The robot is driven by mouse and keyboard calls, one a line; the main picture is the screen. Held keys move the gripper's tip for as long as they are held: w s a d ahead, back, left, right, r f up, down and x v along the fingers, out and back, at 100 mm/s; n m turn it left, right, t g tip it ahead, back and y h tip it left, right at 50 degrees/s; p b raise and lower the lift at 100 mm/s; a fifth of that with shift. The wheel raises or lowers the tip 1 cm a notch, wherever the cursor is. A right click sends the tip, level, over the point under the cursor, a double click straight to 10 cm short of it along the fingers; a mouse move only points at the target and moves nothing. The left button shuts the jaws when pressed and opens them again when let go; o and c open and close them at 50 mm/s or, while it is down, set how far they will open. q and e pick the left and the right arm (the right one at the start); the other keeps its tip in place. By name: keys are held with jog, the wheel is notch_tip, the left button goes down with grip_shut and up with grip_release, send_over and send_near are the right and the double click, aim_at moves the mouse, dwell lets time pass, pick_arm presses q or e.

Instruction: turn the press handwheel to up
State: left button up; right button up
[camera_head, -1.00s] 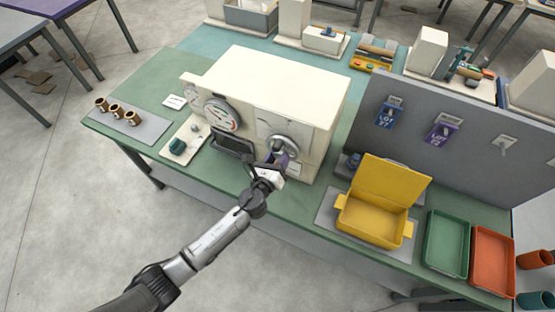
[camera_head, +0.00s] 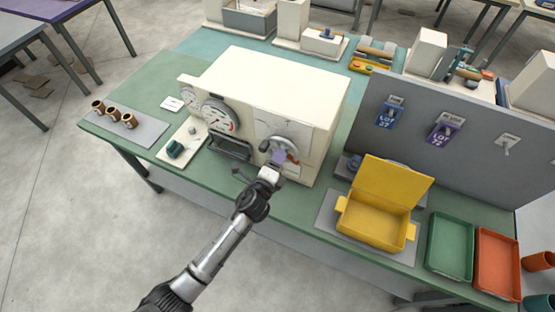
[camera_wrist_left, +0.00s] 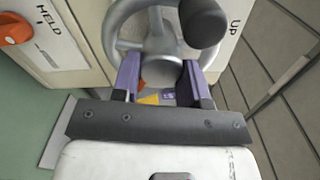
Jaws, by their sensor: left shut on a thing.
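The grey handwheel (camera_head: 290,146) is on the front of the cream press housing (camera_head: 285,85). Its rim (camera_wrist_left: 122,18) and dark knob (camera_wrist_left: 204,22) fill the top of the left wrist view. The word UP (camera_wrist_left: 235,27) is printed to the right of the wheel there. My left gripper (camera_head: 281,158) is at the wheel's lower side, its purple fingers (camera_wrist_left: 160,80) either side of the wheel's lower part and shut on it. The exact contact is partly hidden. My right gripper is not in view.
Round gauges (camera_head: 219,115) and a dark frame (camera_head: 230,148) are left of the wheel. An open yellow box (camera_head: 370,222), a green tray (camera_head: 450,245) and a red tray (camera_head: 497,262) stand to the right. Brass cylinders (camera_head: 114,112) stand on the left.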

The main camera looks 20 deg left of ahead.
pick_arm(q)
jog(key=n+p, duration=0.1)
jog(key=n, duration=0.7)
jog(key=n+p, duration=0.2)
jog(key=n, duration=0.6)
jog(key=n+p, duration=0.2)
jog(key=n, duration=0.6)
jog(key=shift+a+r, duration=0.3)
jog(key=shift+n, duration=0.3)
jog(key=o, duration=0.9)
jog(key=shift+s, duration=0.1)
